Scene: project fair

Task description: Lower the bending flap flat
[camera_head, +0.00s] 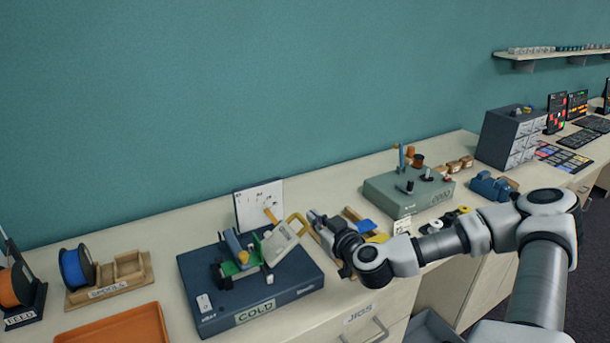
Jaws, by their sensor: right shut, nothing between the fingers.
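The bending flap (278,244) is a pale grey-green plate on the dark blue bending jig (212,312) labelled COLD. It stands tilted up, not flat. Beside the flap are a green piece (230,269) and blue and dark clamp parts (233,245). My right gripper (313,217) is shut and empty, just right of the yellow handle. I cannot tell whether it touches the handle. My left gripper is not in view.
A white card (259,204) stands behind the jig. An orange tray (118,330) and a wooden spool rack (108,292) are at left. A grey-green device (408,191) also labelled COLD stands at right, behind my arm. Small parts lie near my wrist.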

